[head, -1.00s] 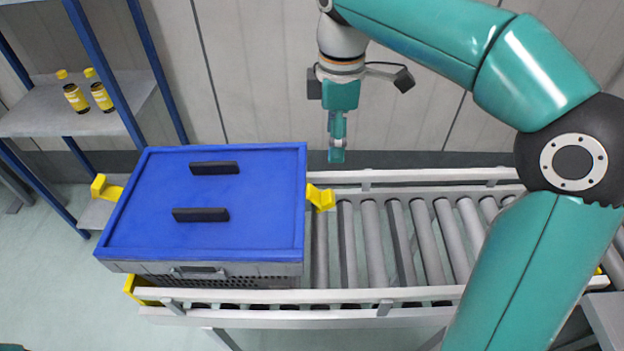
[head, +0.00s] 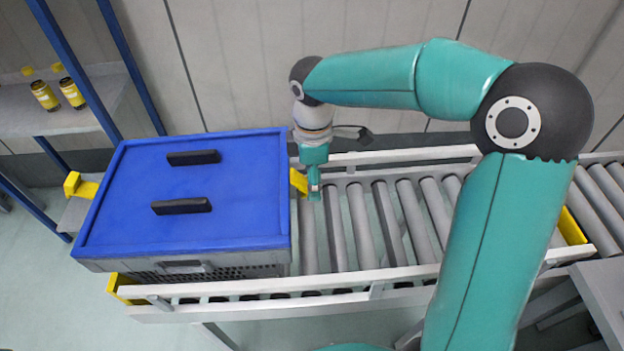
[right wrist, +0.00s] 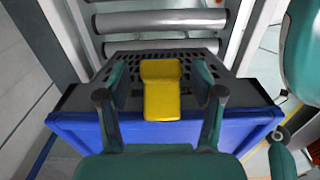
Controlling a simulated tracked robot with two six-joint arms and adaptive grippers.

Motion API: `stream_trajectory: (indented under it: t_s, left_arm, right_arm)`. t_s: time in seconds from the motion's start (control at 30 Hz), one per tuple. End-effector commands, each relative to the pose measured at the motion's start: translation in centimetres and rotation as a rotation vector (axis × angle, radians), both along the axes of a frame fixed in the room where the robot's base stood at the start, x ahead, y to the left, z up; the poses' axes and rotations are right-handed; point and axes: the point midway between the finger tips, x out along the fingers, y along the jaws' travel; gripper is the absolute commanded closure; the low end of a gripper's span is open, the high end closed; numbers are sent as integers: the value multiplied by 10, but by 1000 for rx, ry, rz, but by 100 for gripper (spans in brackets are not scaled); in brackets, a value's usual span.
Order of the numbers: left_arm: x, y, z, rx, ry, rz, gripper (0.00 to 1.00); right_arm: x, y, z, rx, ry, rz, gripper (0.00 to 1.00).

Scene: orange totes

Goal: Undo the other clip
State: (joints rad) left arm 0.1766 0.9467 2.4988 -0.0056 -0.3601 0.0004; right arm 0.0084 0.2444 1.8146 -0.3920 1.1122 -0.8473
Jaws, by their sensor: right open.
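A grey mesh tote (head: 225,265) with a blue lid (head: 190,225) stands at the left end of the roller conveyor. A yellow clip (head: 299,181) is on its right side, and another yellow clip (head: 80,187) sticks out on its left side. In the right wrist view the right clip (right wrist: 162,95) lies against the tote's side and reaches over the lid's edge. My right gripper (head: 314,193) is by this clip. In the wrist view its open fingers (right wrist: 160,93) are on either side of the clip, with gaps. My left gripper is out of view.
The conveyor rollers (head: 360,225) right of the tote are empty. Metal rails (head: 400,155) run along the conveyor. A blue-framed shelf (head: 60,122) with two yellow-capped bottles (head: 45,96) stands at the left, and a wall is behind.

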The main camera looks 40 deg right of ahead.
Motion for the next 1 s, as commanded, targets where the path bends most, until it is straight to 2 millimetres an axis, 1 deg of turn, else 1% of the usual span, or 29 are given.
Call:
stream_trajectory:
  t_s: [0.1,0.37,0.4,0.47,0.5,0.73,0.77,1.0]
  left_arm:
    - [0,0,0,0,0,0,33]
    - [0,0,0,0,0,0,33]
    - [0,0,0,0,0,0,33]
    - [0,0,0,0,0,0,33]
    - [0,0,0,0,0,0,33]
    - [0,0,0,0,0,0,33]
    - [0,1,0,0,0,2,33]
    - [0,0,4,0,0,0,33]
  right_arm:
    - [0,0,-6,0,0,0,33]
    - [0,0,-7,-1,-1,1,33]
    - [0,0,-7,-1,-1,1,37]
    - [0,0,-7,-1,-1,1,47]
    - [0,0,-7,-1,-1,1,53]
    - [0,0,-7,-1,-1,2,92]
    - [0,4,-7,-1,-1,2,93]
    - [0,1,-5,-17,9,3,94]
